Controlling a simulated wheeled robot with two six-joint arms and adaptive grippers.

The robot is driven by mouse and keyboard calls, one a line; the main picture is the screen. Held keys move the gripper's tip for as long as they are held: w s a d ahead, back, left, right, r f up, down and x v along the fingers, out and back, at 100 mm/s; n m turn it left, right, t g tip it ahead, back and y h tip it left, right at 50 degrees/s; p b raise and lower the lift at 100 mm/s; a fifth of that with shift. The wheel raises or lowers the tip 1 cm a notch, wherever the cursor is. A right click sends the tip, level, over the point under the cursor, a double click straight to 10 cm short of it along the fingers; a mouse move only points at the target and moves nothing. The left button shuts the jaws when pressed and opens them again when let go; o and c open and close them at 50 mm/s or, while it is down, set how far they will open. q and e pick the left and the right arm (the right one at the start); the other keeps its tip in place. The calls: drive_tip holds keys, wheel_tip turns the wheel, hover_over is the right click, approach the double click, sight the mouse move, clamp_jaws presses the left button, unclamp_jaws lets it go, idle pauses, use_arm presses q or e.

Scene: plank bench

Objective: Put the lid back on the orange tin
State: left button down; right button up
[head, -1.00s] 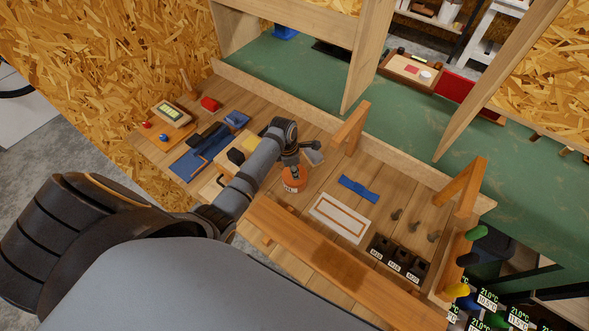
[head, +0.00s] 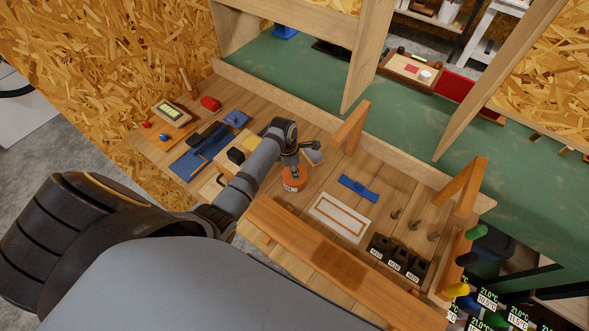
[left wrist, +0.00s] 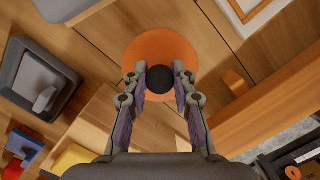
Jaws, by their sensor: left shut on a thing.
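The orange tin (head: 292,186) stands on the plank bench with a pale label on its side. My left gripper (head: 293,165) is directly above it, pointing down. In the left wrist view an orange lid (left wrist: 150,48) shows as a round disc with a black knob (left wrist: 160,78). The fingers of my left gripper (left wrist: 160,75) are shut on the knob. The lid hides the tin's mouth, and I cannot tell whether it rests fully on the rim. My right gripper is not in view.
A small grey tray (head: 313,155) is close behind the tin. A blue piece (head: 358,188) and a white framed panel (head: 340,218) lie to the right. Dark labelled bins (head: 398,258) stand at the front right. A wooden rail (head: 320,262) runs along the front.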

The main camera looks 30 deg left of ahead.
use_arm(q)
drive_tip(key=c, duration=1)
unclamp_jaws()
drive_tip(key=o, duration=0.5)
drive_tip(key=shift+r, duration=3.5)
